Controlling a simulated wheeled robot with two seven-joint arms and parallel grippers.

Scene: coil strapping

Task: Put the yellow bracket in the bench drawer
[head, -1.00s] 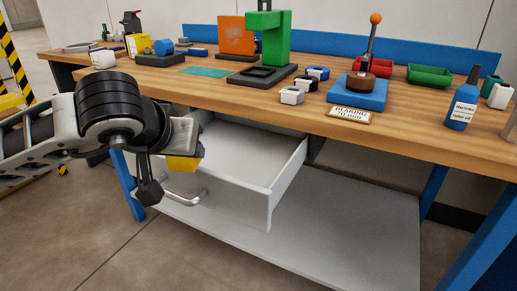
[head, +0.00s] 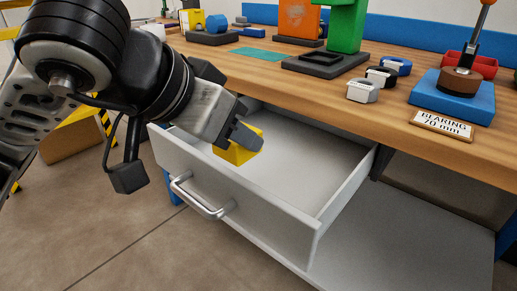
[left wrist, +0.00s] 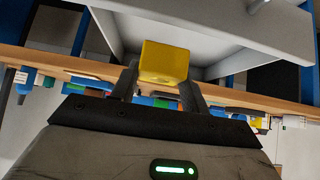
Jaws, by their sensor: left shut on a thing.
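The yellow bracket (head: 240,147) is between the fingertips of my left gripper (head: 243,137), which is shut on it. In the head view it shows over the left part of the open bench drawer (head: 290,165). The left wrist view shows the bracket (left wrist: 164,63) between the two fingers, with the pale drawer interior (left wrist: 215,43) behind it. The bracket's exact height over the drawer floor cannot be told. The drawer is pulled out, looks empty where visible, and has a metal handle (head: 203,197) on its front. My right gripper is not in view.
The wooden bench top (head: 300,85) overhangs the back of the drawer. On it stand a green press (head: 345,25), several coloured nut-shaped parts, a blue base block (head: 452,95) and a sign (head: 441,126). A grey lower shelf (head: 420,215) lies below.

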